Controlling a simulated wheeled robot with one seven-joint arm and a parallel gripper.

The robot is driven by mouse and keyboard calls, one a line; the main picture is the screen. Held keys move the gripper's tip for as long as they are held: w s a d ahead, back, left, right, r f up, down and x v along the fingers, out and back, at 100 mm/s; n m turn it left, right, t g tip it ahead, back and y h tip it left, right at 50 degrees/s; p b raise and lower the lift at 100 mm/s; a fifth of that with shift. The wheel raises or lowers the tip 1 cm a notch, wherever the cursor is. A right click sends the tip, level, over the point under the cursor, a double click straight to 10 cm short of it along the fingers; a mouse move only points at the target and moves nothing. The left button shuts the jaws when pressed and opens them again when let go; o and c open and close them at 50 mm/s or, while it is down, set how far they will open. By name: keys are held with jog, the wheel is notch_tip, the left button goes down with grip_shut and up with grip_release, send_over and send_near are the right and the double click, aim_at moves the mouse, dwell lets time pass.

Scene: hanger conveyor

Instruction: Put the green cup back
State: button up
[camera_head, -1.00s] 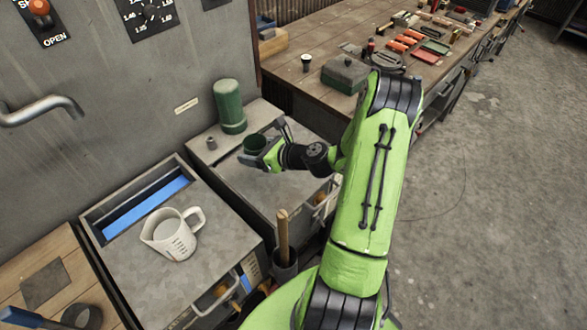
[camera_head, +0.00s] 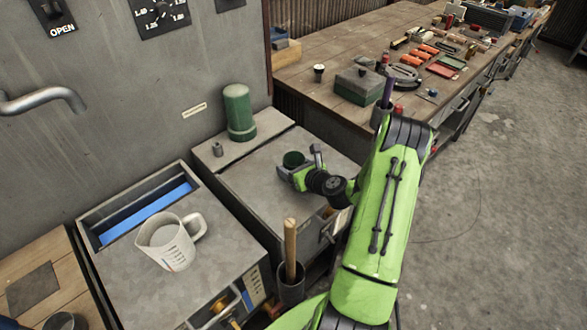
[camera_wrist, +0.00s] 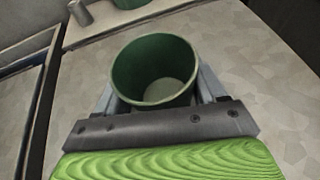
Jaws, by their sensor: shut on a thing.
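The green cup (camera_head: 293,160) is in my gripper (camera_head: 296,168), over the grey metal cabinet top (camera_head: 250,182) in the head view. In the wrist view the cup (camera_wrist: 155,72) stands mouth up between the two fingers of my gripper (camera_wrist: 153,98), and I see down to its pale inside bottom. The gripper is shut on it. I cannot tell whether the cup's base touches the cabinet top.
A green cylinder (camera_head: 239,112) and a small grey cylinder (camera_head: 218,149) stand at the cabinet's back. A white measuring jug (camera_head: 171,243) stands on the left cabinet. A holder with a wooden handle (camera_head: 290,250) is in front. A workbench (camera_head: 330,50) with tools lies behind.

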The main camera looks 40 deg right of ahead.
jog(key=o, duration=1.1)
jog(key=shift+o, duration=0.2)
jog(key=shift+s+r, duration=0.25)
jog(key=shift+s, duration=0.15)
jog(key=v, duration=1.1)
jog(key=shift+s, duration=0.15)
